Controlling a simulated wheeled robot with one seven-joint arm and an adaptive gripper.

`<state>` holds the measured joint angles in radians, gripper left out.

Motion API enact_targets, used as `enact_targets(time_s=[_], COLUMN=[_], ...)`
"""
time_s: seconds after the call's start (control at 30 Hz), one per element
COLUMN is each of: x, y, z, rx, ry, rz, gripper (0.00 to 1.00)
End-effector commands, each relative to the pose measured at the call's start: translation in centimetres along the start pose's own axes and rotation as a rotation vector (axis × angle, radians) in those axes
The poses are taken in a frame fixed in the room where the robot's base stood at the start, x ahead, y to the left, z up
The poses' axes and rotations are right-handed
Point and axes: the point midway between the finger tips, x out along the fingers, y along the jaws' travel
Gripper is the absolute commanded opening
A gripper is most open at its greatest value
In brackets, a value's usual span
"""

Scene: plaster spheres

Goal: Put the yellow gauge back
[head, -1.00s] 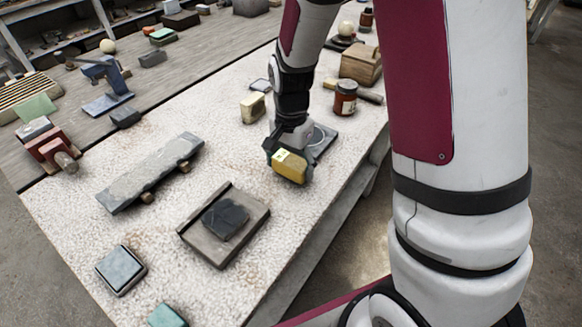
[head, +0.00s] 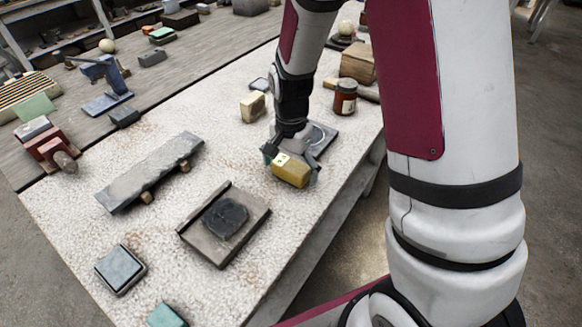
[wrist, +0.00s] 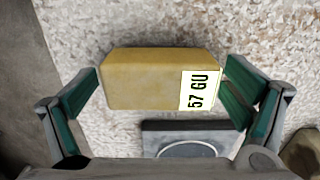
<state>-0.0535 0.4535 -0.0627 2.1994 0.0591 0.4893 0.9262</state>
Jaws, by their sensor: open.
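The yellow gauge (head: 291,171) is a yellow block. In the wrist view the gauge (wrist: 145,80) has a white label reading "57 GU" at its right end. My gripper (head: 288,162) is open, with its green-padded fingers (wrist: 160,100) on either side of the block. There is a gap at the left finger; the right finger is very near the label end, and I cannot tell if it touches. A dark plate with a pale ring (head: 322,136) lies just beyond the gauge; it also shows in the wrist view (wrist: 215,130).
A red-brown jar (head: 345,98), a wooden box (head: 358,66) and a cream block (head: 253,107) stand farther back. A dark framed stone (head: 225,218) and a slate slab (head: 150,172) lie to the left. The table's right edge is close to the gauge.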

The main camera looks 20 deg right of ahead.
Motion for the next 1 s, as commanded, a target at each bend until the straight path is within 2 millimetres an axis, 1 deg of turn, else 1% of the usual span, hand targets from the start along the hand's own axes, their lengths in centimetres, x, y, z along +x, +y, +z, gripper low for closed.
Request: enact_targets(time_s=[0.17, 0.5, 0.63, 0.83, 0.97, 1.0], x=[-2.2, -9.1, -10.9, -12.4, -14.1, -14.9], y=[-0.1, -0.1, -0.1, 0.1, 1.0, 1.6], z=[0.0, 0.0, 0.0, 0.1, 0.7, 1.0], rx=[0.000, 0.000, 0.000, -0.007, -0.060, -0.089], ry=[0.003, 0.003, 0.002, 0.002, 0.009, 0.013], rz=[-0.005, -0.005, -0.003, -0.004, -0.024, -0.033], gripper=[0.95, 0.95, 0.95, 0.95, 0.95, 0.95])
